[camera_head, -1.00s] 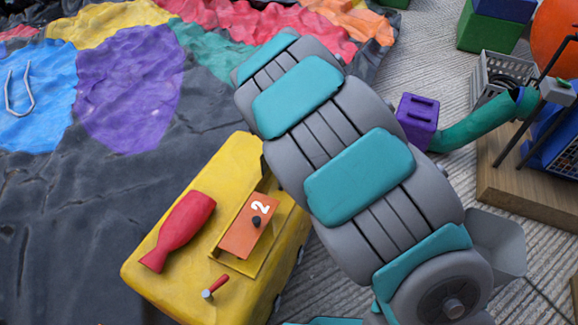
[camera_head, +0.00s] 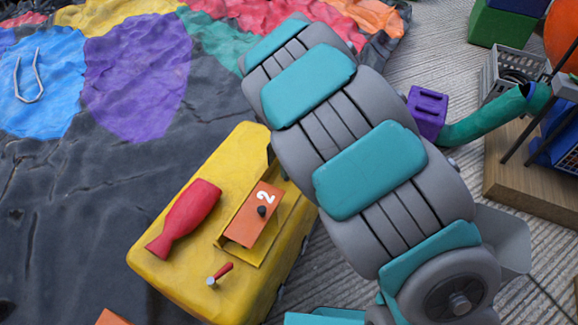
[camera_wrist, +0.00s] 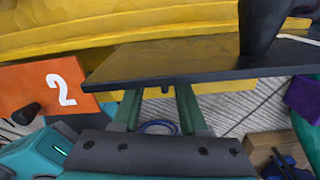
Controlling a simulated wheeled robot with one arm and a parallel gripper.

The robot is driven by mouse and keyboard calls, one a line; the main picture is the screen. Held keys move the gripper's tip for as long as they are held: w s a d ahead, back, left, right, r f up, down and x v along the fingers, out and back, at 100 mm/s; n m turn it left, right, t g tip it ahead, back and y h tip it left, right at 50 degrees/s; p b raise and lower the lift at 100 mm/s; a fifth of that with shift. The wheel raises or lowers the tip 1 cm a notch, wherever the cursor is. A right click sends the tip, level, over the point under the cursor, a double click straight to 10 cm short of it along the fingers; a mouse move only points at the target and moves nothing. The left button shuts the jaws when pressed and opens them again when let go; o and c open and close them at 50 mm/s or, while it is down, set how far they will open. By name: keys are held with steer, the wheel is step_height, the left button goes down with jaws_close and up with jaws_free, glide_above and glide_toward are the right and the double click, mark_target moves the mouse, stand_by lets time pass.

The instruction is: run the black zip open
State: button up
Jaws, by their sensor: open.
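I cannot make out a clear zip track or pull tab in either view. A black upright shape (camera_wrist: 264,24) stands at the top right of the wrist view; I cannot tell whether it is the zip. A dark-edged flat plate (camera_wrist: 200,62) lies across that view, in front of a yellow surface. My gripper (camera_wrist: 160,98) is open there, its two teal fingers apart with nothing seen between them. The plate hides the fingertips. In the head view my arm covers the gripper and the space beyond the yellow box (camera_head: 165,262).
The yellow box carries a red bottle-shaped piece (camera_head: 184,218), an orange panel (camera_head: 245,225) marked 2 with a dark knob, and a small red-handled lever (camera_head: 220,275). Black inflatable fabric (camera_head: 60,240) lies left. A purple block (camera_head: 427,112) and a wooden board (camera_head: 510,165) are right.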

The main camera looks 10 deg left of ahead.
mark_target(290, 176)
step_height(290, 176, up, 7)
stand_by(0.3)
stand_by(0.4)
